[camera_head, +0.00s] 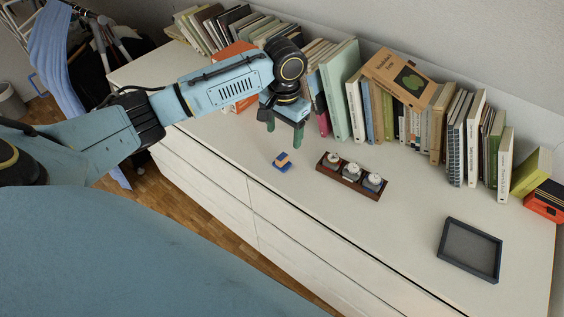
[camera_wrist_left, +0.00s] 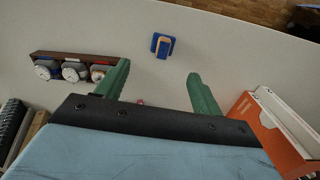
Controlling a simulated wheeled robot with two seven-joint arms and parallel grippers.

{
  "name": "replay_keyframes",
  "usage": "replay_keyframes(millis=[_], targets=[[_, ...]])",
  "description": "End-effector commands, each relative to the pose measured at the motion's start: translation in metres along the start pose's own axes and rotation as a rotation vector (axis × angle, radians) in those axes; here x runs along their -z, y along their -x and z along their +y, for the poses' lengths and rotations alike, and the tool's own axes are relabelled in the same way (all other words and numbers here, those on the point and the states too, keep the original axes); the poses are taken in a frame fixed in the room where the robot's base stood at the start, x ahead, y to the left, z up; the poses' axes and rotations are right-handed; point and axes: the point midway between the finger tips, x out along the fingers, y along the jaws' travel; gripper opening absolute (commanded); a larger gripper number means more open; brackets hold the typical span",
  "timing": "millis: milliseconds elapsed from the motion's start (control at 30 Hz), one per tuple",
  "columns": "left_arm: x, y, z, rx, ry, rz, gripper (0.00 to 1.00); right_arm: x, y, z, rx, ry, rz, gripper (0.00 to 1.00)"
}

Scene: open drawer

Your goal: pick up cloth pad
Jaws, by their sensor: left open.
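The cloth pad (camera_head: 282,162) is a small blue piece with a tan part on top, lying on the white dresser top. It also shows in the left wrist view (camera_wrist_left: 163,45), ahead of the fingertips and between their lines. My left gripper (camera_head: 284,137) has green fingers pointing down, held above the dresser behind the pad. In the left wrist view its two fingers (camera_wrist_left: 158,78) are apart with nothing between them. The gripper does not touch the pad. My right gripper is in neither view.
A dark wooden holder (camera_head: 352,181) with several white-topped items stands right of the pad. A dark-rimmed tray (camera_head: 470,250) lies at the right. A row of books (camera_head: 345,88) lines the wall. An orange box (camera_wrist_left: 270,125) is near the right finger. The dresser's front middle is clear.

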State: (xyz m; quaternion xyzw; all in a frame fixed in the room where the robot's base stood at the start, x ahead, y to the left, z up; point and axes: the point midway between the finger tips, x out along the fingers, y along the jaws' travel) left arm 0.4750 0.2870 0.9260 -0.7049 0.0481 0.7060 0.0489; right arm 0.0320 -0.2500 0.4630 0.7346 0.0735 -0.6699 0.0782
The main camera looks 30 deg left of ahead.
Motion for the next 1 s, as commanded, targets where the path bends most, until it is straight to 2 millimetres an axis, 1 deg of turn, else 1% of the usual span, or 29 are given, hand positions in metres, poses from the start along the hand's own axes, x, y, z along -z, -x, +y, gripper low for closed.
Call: replay_keyframes(millis=[33,100,200,467,633,700,833,1000], targets=[[-0.001,-0.014,0.001,-0.001,-0.001,-0.003,0.67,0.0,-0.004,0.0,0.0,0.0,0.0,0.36],[-0.001,-0.028,0.001,-0.001,-0.001,-0.004,0.67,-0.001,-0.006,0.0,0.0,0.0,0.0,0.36],[0.0,-0.043,0.001,-0.001,-0.002,-0.001,0.67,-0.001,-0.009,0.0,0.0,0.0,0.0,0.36],[0.0,-0.062,-0.001,0.0,-0.002,0.0,0.67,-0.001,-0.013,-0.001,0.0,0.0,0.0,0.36],[0.0,-0.089,-0.006,0.0,-0.002,-0.001,0.67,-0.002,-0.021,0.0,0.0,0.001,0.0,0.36],[0.0,-0.098,-0.006,-0.001,-0.003,-0.001,0.67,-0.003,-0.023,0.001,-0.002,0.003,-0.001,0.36],[0.0,-0.107,-0.006,0.0,-0.004,0.001,0.67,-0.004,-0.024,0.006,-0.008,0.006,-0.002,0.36],[0.0,-0.107,-0.006,0.0,-0.004,0.002,0.67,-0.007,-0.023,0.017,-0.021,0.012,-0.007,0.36]])
